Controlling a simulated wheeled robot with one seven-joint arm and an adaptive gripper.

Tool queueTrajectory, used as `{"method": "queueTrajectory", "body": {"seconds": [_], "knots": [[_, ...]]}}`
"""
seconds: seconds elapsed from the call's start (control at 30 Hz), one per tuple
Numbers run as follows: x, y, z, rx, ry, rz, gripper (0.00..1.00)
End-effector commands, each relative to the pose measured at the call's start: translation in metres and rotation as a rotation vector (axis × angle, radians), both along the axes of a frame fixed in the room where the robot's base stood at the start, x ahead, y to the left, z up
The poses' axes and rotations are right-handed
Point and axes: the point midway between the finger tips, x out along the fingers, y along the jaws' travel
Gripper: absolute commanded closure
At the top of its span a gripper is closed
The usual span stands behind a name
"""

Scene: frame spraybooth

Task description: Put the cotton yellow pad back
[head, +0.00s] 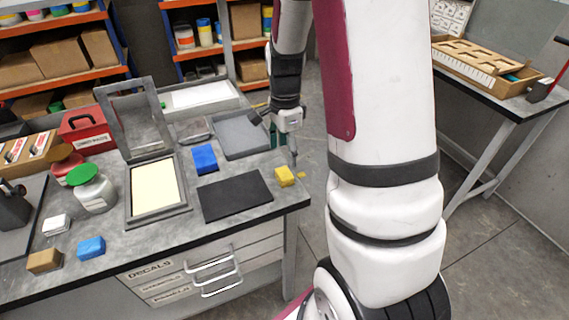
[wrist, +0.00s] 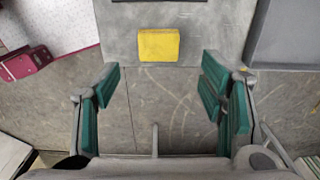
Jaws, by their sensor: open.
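The yellow pad (head: 284,176) is a small block lying on the grey workbench (head: 240,222), close to its right end and beside the black mat (head: 235,194). In the wrist view the yellow pad (wrist: 158,45) lies on the bench top, beyond my fingertips and roughly centred between them. My gripper (head: 284,147) is above the bench's right end, behind the pad in the head view. In the wrist view my gripper (wrist: 161,85) has its green fingers spread wide with nothing between them. The pad is apart from the fingers.
Blue blocks (head: 204,159) (head: 91,248), a white block (head: 57,224) and a brown block (head: 44,262) lie on the bench. A hinged frame (head: 184,207), green-lidded jar (head: 95,190) and grey tray (head: 262,150) stand there too. Open floor (head: 487,250) lies to the right.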

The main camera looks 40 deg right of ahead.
Motion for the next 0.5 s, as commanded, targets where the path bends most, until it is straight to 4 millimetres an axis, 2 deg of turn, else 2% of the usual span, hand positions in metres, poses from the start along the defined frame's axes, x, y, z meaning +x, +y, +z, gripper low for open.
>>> {"method": "queueTrajectory", "body": {"seconds": [0.13, 0.37, 0.5], "knots": [[0.000, 0.000, 0.026, -0.001, -0.003, 0.000, 0.36], [0.000, 0.002, 0.047, 0.000, -0.002, 0.009, 0.36], [-0.004, 0.018, 0.069, -0.004, -0.034, 0.124, 0.36]]}}
